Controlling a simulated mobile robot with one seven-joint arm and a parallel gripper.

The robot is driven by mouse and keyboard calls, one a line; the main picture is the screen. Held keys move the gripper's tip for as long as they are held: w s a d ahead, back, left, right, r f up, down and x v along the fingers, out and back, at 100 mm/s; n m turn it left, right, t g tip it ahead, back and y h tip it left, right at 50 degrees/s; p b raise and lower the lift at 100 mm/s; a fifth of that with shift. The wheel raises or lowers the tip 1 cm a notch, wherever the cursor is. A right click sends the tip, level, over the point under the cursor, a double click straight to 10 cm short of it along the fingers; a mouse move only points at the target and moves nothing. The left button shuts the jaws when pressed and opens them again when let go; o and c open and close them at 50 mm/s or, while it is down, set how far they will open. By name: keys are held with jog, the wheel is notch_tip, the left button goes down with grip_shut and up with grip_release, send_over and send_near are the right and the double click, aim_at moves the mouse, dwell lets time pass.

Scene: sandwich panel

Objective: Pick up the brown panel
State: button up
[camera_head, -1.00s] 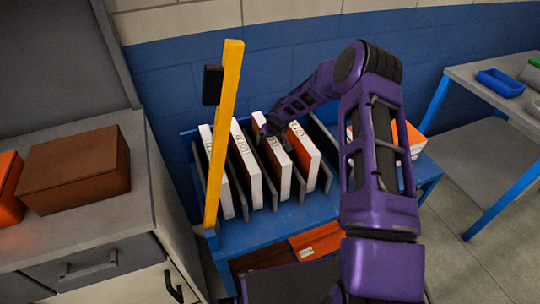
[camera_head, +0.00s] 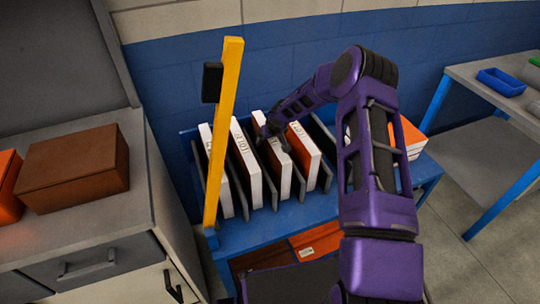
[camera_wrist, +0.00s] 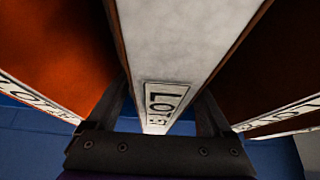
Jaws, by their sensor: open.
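Several upright panels with white edges, orange-brown faces and printed LOT labels stand in a row in a blue rack. My gripper (camera_head: 265,131) is at the top of the third panel from the left (camera_head: 279,170). In the wrist view, the open fingers of my gripper (camera_wrist: 164,100) lie on either side of a panel's white edge (camera_wrist: 182,40), with thin brown skins along both sides. I cannot tell whether the fingers touch it. Its lower part is hidden by the gripper body.
Neighbouring panels stand close on both sides, an orange-faced one (camera_wrist: 50,50) at left. Grey dividers separate them on the blue rack (camera_head: 285,219). A yellow post (camera_head: 224,130) rises at its left. A brown box (camera_head: 75,167) sits on the left cabinet.

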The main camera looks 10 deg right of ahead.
dwell(0.4)
grip_shut()
jog(key=shift+w, duration=0.1)
dwell(1.2)
